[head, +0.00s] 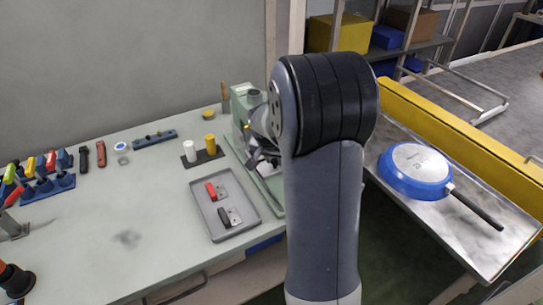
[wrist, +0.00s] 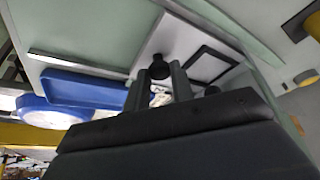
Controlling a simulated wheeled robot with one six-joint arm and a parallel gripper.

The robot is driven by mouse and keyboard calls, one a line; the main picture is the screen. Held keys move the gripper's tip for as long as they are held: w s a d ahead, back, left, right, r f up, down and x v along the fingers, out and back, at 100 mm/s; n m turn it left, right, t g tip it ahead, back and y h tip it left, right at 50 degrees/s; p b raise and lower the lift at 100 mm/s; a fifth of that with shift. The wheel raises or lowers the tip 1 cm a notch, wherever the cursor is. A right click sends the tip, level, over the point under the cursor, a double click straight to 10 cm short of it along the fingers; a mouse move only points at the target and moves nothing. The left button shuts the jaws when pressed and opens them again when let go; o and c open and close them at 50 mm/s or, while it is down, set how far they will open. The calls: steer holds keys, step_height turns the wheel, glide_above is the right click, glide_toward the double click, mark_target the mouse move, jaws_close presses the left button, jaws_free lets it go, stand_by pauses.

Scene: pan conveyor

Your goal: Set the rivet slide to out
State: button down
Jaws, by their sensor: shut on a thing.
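The green press-like machine (head: 238,103) stands at the table's right end, partly behind my arm. My gripper (head: 262,158) is at its front face, mostly hidden by my arm in the head view. In the wrist view my gripper (wrist: 160,78) has its two fingers close on either side of a black round knob (wrist: 158,66) on a pale plate, and is shut on it. The knob looks like the handle of the rivet slide. No label or out mark is legible, so its position cannot be read.
A grey tray (head: 244,228) with red and black handle pieces lies just left of the machine. White and yellow cylinders (head: 200,148) stand behind it. A blue pan (head: 415,172) lies upside down on the metal conveyor at right.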

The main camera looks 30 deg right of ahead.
steer(key=s+b, duration=0.2)
steer(key=s, duration=1)
steer(key=shift+d, duration=0.2)
steer(key=shift+s, duration=0.1)
steer(key=c, duration=1.2)
jaws_free()
steer(key=shift+r, duration=0.1)
steer(key=p+v, duration=0.1)
steer(key=v, duration=0.9)
steer(key=shift+s+r, duration=0.25)
steer(key=shift+f, duration=0.1)
